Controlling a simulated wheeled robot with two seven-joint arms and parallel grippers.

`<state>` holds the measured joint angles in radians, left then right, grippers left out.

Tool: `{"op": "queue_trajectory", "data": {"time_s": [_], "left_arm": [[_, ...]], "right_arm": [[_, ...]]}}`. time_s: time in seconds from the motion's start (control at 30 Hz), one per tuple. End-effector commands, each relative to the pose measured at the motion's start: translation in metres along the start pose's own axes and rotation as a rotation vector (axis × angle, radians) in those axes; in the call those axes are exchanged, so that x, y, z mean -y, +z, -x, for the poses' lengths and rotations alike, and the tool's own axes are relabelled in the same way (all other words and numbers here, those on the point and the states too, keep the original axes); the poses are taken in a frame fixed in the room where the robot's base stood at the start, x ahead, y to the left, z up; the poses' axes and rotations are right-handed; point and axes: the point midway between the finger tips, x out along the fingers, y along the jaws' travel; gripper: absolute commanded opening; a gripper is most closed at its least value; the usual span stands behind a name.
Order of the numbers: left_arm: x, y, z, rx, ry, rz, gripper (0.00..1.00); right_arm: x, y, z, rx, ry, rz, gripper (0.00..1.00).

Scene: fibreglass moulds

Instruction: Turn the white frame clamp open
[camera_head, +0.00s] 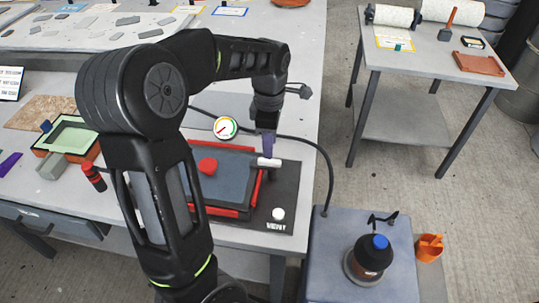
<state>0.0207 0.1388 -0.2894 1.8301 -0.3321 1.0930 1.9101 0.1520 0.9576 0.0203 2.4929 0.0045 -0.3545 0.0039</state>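My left arm reaches over the work table, and my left gripper (268,150) points down at the right end of the red-edged frame (257,188). The white frame clamp (270,162) is a short white bar at the frame's upper right corner. The purple finger of my gripper is right at the clamp and hides part of it. I cannot tell whether it touches or grips the clamp. The frame lies on a dark plate (285,182) around a dark panel, with a red knob (208,166) on top. My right gripper is not in view.
A dial gauge (225,128) stands behind the frame, and a black hose (322,150) curves off the table's right edge. A white knob (278,214) sits at the plate's front. A grey pump box (330,250) stands at lower right. A side table (430,75) is at upper right.

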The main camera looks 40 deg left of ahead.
Motion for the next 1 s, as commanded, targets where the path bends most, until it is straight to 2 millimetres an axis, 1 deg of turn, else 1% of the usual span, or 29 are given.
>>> {"op": "queue_trajectory", "data": {"time_s": [0.2, 0.33, 0.47, 0.7, 1.0], "left_arm": [[0.001, -0.001, -0.035, -0.002, -0.005, 0.001, 0.36], [0.0, -0.001, -0.049, -0.001, -0.002, 0.001, 0.36], [0.001, -0.001, -0.056, 0.0, -0.002, 0.001, 0.36], [0.0, 0.0, -0.056, 0.0, 0.0, 0.001, 0.36], [0.0, 0.0, -0.056, 0.0, 0.0, 0.0, 0.11]], "right_arm": [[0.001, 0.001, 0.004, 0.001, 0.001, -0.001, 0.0], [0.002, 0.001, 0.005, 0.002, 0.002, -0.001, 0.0], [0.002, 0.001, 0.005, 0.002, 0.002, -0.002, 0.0], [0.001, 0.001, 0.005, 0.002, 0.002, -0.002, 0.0], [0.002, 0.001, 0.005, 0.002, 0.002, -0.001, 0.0]]}}
